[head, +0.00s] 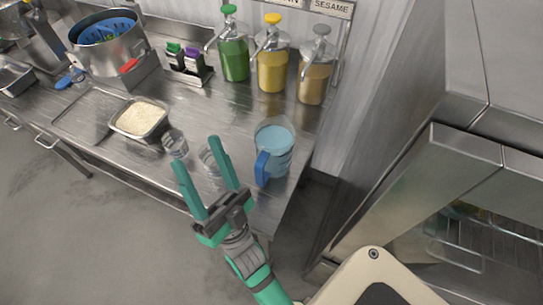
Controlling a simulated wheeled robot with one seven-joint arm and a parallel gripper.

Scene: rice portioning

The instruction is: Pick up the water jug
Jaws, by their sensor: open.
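The water jug (275,143) is clear with blue contents and a blue handle at its lower left. It stands upright near the right end of the steel counter in the head view. My gripper (197,155) is open, with its two green fingers apart and pointing toward the counter. It is to the left of the jug, and its right finger is a short way from the blue handle. The fingers do not enclose the jug. A small clear container shows partly behind the right finger.
A small clear cup (175,144) and a metal pan of rice (139,133) are left of my gripper. Green (233,55), yellow (272,62) and tan (314,75) pump bottles stand behind the jug. A steel appliance (430,190) is at right. The counter (200,108) is clear behind my fingers.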

